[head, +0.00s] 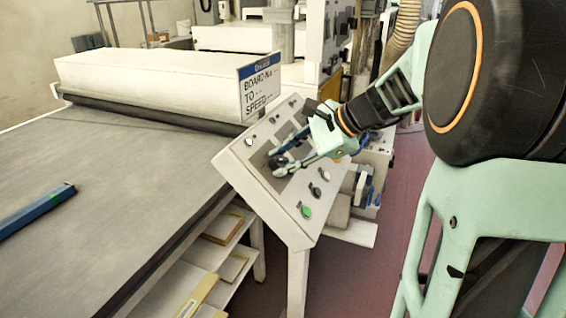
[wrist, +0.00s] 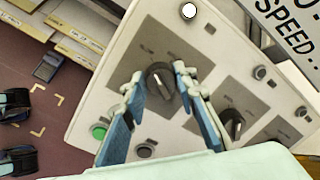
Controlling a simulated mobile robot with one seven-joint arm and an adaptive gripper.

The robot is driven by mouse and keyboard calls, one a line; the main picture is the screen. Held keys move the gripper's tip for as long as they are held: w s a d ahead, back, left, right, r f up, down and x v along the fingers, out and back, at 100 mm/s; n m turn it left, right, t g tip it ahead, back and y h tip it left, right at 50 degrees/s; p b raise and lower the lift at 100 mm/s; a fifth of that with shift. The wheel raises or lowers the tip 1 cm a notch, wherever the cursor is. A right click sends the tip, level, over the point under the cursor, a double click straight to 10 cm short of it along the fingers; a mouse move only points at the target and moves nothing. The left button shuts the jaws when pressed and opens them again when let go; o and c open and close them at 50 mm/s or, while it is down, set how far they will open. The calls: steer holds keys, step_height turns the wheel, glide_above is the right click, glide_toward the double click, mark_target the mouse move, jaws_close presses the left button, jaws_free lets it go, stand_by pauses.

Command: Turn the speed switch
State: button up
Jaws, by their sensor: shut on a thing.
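A sloped, light grey control panel (head: 291,222) stands beside the table, with dark rotary switches on its face. My gripper (head: 275,157) is over the upper part of this panel. In the wrist view, my gripper (wrist: 158,80) has its two blue fingers on either side of a black rotary switch (wrist: 160,84) and is shut on it. The switch sits on a darker grey plate whose lettering is too small to read. A second black rotary switch (wrist: 232,124) sits on another plate to the right, partly beside my right finger.
A green button (wrist: 98,131), a dark button (wrist: 146,150) and a white button (wrist: 189,10) are on the panel. A sign with the word SPEED (head: 259,85) stands behind it. A long grey table (head: 110,190) with a blue bar (head: 36,211) lies left.

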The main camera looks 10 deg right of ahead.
stand_by(0.3)
steer(key=o, duration=1.2)
steer(key=shift+c, duration=0.2)
steer(key=v, duration=1.2)
